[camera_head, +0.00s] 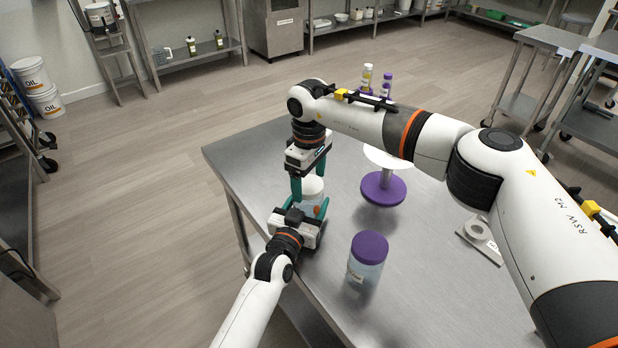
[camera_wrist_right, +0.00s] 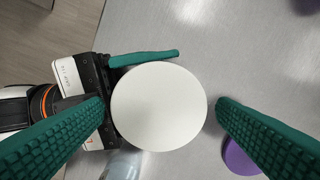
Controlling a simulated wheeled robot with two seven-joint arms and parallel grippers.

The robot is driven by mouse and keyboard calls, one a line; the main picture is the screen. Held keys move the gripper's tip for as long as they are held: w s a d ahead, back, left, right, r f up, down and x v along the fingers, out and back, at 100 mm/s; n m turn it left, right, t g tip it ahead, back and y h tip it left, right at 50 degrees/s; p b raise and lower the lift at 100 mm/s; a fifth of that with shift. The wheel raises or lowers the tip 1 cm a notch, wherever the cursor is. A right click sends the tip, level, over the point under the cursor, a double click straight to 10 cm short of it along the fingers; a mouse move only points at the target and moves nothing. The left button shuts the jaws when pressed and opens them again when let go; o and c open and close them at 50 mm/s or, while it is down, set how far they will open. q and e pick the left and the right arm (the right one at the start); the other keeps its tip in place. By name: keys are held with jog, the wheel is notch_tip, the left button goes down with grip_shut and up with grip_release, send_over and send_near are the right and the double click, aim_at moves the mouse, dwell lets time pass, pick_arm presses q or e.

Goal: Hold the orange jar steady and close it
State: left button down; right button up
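A clear jar (camera_head: 310,203) with a white lid (camera_head: 314,185) stands upright near the table's edge. No orange shows on it, and its contents are mostly hidden. My right gripper (camera_head: 309,190) comes down from above. In the right wrist view its green fingers stand apart on either side of the white lid (camera_wrist_right: 159,106). My left gripper (camera_head: 302,208) reaches in low from the near side, fingers spread around the jar. In the right wrist view one left finger (camera_wrist_right: 146,58) passes beside the lid; the other is hidden. I cannot tell whether the lid is seated.
A jar with a purple lid (camera_head: 369,248) stands on the table (camera_head: 335,145) nearby. A purple round-based stand (camera_head: 383,190) is farther back, partly behind my right arm. A grey holder (camera_head: 480,240) lies to the right.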

pick_arm(q)
jog(key=shift+f, duration=0.1)
pick_arm(e)
jog(key=shift+r, duration=0.1)
notch_tip(320, 180, up, 4)
jog(key=shift+r, duration=0.15)
dwell(0.4)
jog(key=shift+c, duration=0.4)
